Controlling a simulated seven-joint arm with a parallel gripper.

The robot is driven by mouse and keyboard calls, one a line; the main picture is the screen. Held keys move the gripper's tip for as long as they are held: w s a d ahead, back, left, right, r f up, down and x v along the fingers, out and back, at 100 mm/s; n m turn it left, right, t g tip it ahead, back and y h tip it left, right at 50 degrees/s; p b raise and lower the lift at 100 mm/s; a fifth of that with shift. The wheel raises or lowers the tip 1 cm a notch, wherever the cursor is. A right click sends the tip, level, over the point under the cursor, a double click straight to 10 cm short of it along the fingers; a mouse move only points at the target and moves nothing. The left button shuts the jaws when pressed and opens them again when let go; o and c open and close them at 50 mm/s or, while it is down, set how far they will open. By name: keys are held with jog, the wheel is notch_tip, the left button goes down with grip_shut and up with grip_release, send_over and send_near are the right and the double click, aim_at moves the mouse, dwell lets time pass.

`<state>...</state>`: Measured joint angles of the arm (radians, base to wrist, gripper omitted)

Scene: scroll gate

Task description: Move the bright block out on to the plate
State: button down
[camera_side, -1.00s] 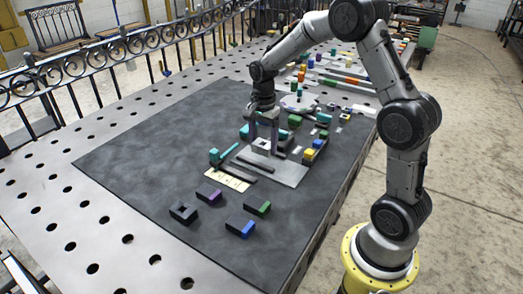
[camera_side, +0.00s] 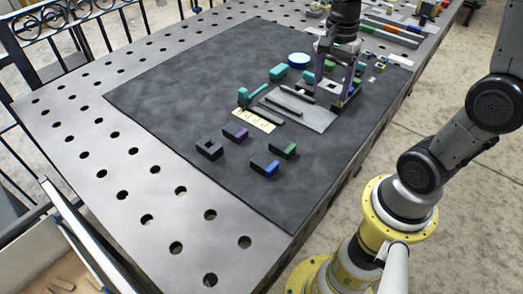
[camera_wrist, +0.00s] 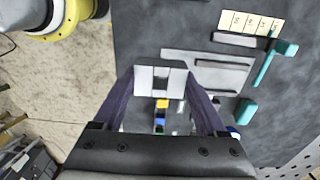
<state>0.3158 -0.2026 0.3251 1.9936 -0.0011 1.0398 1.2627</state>
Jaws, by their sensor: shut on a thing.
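My gripper (camera_side: 334,92) is over the far right part of a flat grey plate (camera_side: 303,110). It is shut on a pale grey block with a square hole (camera_wrist: 160,80). The block also shows between the fingers in the side view, partly hidden. A yellow block (camera_wrist: 162,103) shows past the held block in the wrist view, above blue and green ones. I cannot tell which block is the bright one. A round blue-rimmed disc with a pale top (camera_side: 298,60) stands beyond the grey plate.
Dark bars (camera_side: 287,116) lie on the grey plate. A pale marked strip (camera_side: 253,120) and a teal angled piece (camera_side: 250,96) are at its left. Several dark blocks with coloured ends (camera_side: 273,167) stand in front. The dark mat is clear at left.

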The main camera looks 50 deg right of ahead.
jog(key=s+a+n, duration=0.3)
jog(key=a+n, duration=0.2)
jog(key=a, duration=0.5)
jog(key=s+a+n, duration=0.4)
jog(key=a, duration=0.5)
send_over(242, 187)
notch_tip(242, 187, down, 10)
jog(key=shift+s+d+r, duration=0.15)
jog(key=shift+r, duration=0.05)
jog(key=shift+f, duration=1.65)
jog(key=shift+f, duration=0.1)
